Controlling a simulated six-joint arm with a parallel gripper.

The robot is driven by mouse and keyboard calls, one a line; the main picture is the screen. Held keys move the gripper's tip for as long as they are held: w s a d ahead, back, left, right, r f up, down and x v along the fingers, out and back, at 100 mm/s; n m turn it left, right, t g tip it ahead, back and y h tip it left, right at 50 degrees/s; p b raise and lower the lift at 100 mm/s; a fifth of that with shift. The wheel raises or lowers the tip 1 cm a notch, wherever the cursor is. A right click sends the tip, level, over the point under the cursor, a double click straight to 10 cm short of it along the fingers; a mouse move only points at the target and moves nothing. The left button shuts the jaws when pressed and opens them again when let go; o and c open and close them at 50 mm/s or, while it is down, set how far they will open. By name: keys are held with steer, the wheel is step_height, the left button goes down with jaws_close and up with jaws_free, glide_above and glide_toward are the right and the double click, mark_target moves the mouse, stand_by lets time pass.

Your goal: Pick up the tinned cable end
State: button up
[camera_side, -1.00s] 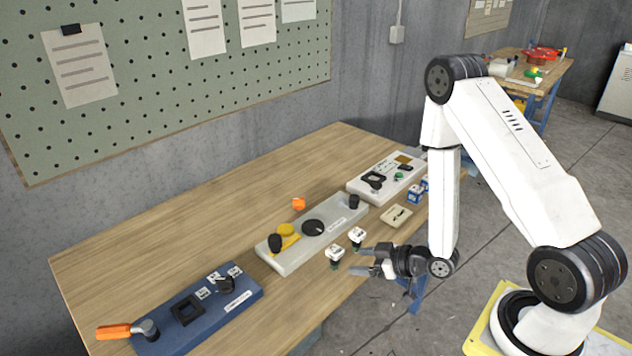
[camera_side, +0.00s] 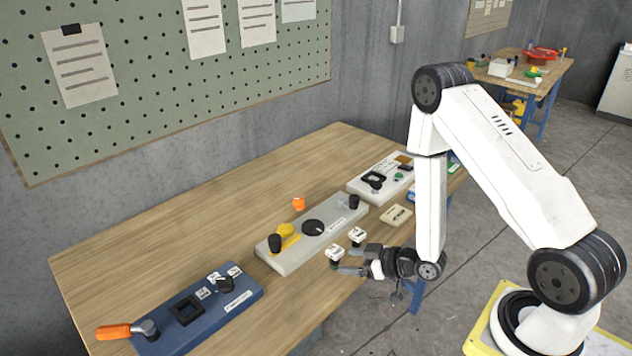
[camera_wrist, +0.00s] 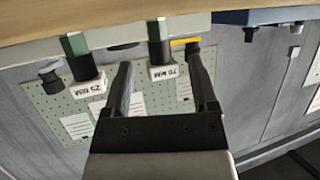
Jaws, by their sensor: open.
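My gripper (camera_side: 350,261) is open at the table's front edge, beside two small upright pieces with white labelled heads and dark green lower parts. The nearer piece (camera_side: 335,251) is just past the fingertips; the other (camera_side: 357,235) stands farther back. In the wrist view, which looks upside down, the fingers (camera_wrist: 160,62) are apart. The piece marked 70 MM (camera_wrist: 168,73) shows between them, and the piece marked 25 MM (camera_wrist: 88,89) is left of them. I cannot tell contact. I cannot pick out a tinned cable end by its looks.
A grey panel (camera_side: 324,240) with knobs lies behind the pieces. A blue panel (camera_side: 240,310) with an orange-handled lever is at the front left, a white panel (camera_side: 364,192) at the back right. A small beige block (camera_side: 396,214) lies right.

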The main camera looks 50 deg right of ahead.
mark_target(334, 259)
steer(key=shift+x, duration=2.5)
steer(key=shift+r, duration=0.1)
jaws_close()
